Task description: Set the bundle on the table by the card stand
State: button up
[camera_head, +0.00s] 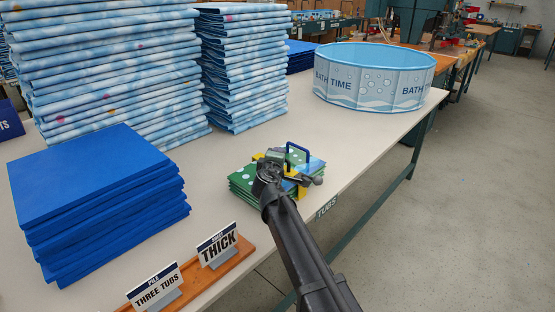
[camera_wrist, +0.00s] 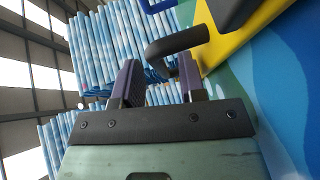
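The bundle (camera_head: 242,183) is a short stack of folded green and blue sheets with a yellow band and a blue arched handle (camera_head: 298,150). It rests on the table near the front edge, above a TUBS label. My gripper (camera_head: 285,165) is at the bundle, partly covering it. In the wrist view the fingers (camera_wrist: 162,84) stand apart, with a dark curved bar (camera_wrist: 178,44) reaching between them; I see no clear contact. The yellow band (camera_wrist: 240,40) is beside them. The wooden card stand (camera_head: 240,262) carries cards reading THREE TUBS and THICK, at the front left.
A blue sheet pile (camera_head: 95,185) stands behind the card stand. Tall patterned stacks (camera_head: 105,70) stand behind it. A round BATH TIME tub (camera_head: 375,80) is at the far right of the table (camera_head: 225,150). Bare tabletop lies between the bundle and the card stand.

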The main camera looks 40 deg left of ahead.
jog(key=shift+r, duration=0.1)
jog(key=shift+s+d, duration=0.2)
jog(key=shift+s, duration=0.05)
jog(key=p+v, duration=0.2)
jog(key=v, duration=0.9)
jog(key=shift+s+r, duration=0.2)
jog(key=shift+s, duration=0.05)
jog(key=shift+w+d, duration=0.1)
